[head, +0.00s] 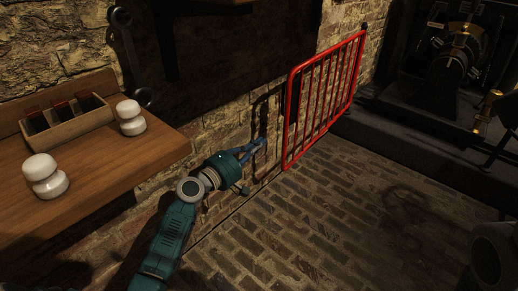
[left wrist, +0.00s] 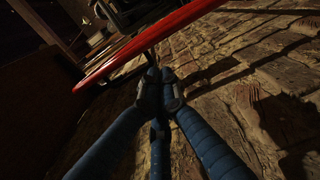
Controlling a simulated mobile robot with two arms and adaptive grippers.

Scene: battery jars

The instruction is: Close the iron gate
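The iron gate (head: 322,95) is a red frame with upright bars. In the head view it stands upright on the brick floor, right of centre, close to the stone wall. Its near edge faces my left gripper (head: 260,144), which is low beside the wall, just left of that edge. In the left wrist view the blue fingers (left wrist: 158,90) come together at their tips, with nothing clearly held between them. The gate's red rail (left wrist: 150,38) crosses just beyond the tips. Whether they touch the gate is unclear. My right gripper is not in view.
A wooden shelf (head: 105,185) at left carries two white insulators (head: 45,176) (head: 130,117) and a wooden box (head: 66,119). Dark machinery (head: 455,65) stands on a raised ledge at the back right. The brick floor (head: 330,215) in front of the gate is clear.

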